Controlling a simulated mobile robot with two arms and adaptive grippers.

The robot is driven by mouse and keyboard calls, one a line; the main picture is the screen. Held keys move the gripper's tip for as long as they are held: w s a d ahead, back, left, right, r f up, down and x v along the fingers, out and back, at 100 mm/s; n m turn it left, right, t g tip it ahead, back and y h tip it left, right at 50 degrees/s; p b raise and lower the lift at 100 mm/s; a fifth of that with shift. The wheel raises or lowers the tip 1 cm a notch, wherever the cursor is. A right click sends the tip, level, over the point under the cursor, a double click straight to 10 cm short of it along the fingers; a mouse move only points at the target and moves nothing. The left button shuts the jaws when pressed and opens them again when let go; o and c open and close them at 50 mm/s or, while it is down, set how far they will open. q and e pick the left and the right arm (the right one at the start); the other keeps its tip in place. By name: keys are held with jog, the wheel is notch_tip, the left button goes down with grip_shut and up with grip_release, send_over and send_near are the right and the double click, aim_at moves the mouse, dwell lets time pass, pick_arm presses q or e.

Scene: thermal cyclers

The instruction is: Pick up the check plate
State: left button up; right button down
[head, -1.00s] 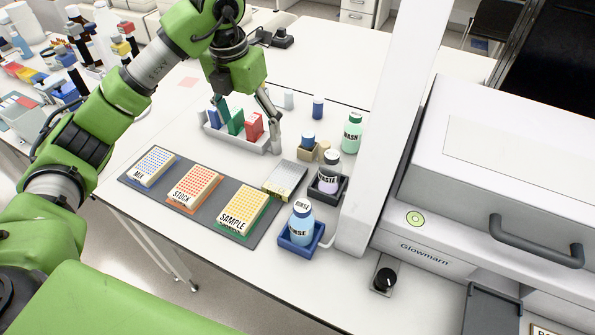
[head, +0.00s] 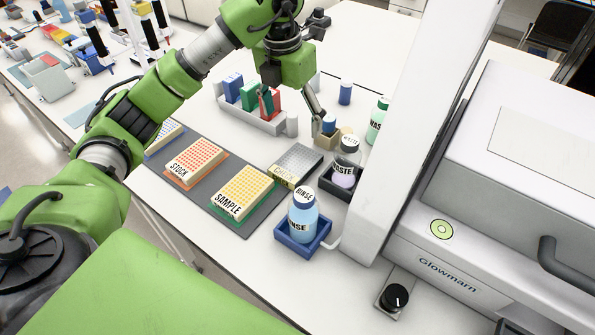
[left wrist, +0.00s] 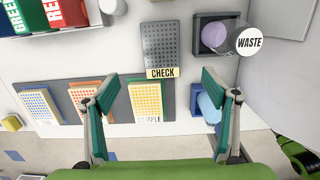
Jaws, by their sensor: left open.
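The check plate (head: 299,160) is a grey well plate with a yellow label reading CHECK. It lies flat at the back right end of the dark mat (head: 196,191); it also shows in the left wrist view (left wrist: 160,46). My left gripper (head: 292,112) is open and empty, above the bench and behind the plate in the head view. In the left wrist view its two green-padded fingers (left wrist: 160,83) are wide apart, with the plate ahead between their lines. My right gripper is in neither view.
The stock plate (head: 194,160) and sample plate (head: 242,190) lie on the mat. The waste bottle (head: 344,172) stands close to the check plate's right, and the rinse bottle (head: 302,222) in front. A rack of coloured boxes (head: 255,118) is behind. A white post (head: 415,130) rises at right.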

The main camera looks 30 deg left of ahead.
pick_arm(q)
jog(key=f, duration=0.1)
jog(key=p, duration=0.2)
send_over(296, 162)
notch_tip(296, 162, down, 7)
jog(key=shift+s+a+f, duration=0.15)
jog(key=shift+f, duration=0.05)
jog(key=shift+s+f, duration=0.1)
jog(key=shift+f, duration=0.45)
notch_tip(296, 162, down, 4)
jog(key=shift+r+p, duration=0.25)
jog(key=shift+p, duration=0.8)
jog(key=shift+f, duration=0.4)
jog(key=c, duration=1.2)
jog(key=shift+c, duration=0.2)
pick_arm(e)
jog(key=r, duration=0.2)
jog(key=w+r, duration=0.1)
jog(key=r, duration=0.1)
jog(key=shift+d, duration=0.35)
